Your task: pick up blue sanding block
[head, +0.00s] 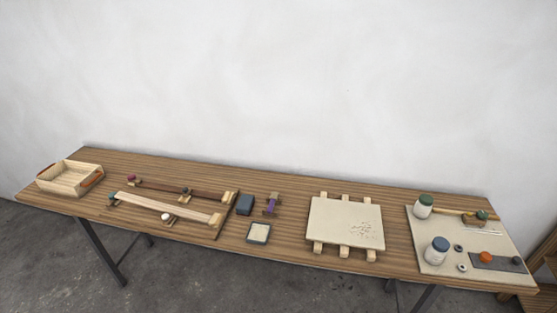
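A small dark blue block (244,204), which looks like the blue sanding block, sits on the wooden table near its middle. It is just right of the end of the long wooden strips and left of a small purple and tan item (271,204). Nothing covers it from above. Neither of my grippers shows in the head view.
A framed pale pad (259,233) lies in front of the block. Long strips with clamps (165,206) lie to the left, with an open wooden tray (55,186) beyond. A pale board (329,220) and a mat with jars (435,268) are to the right.

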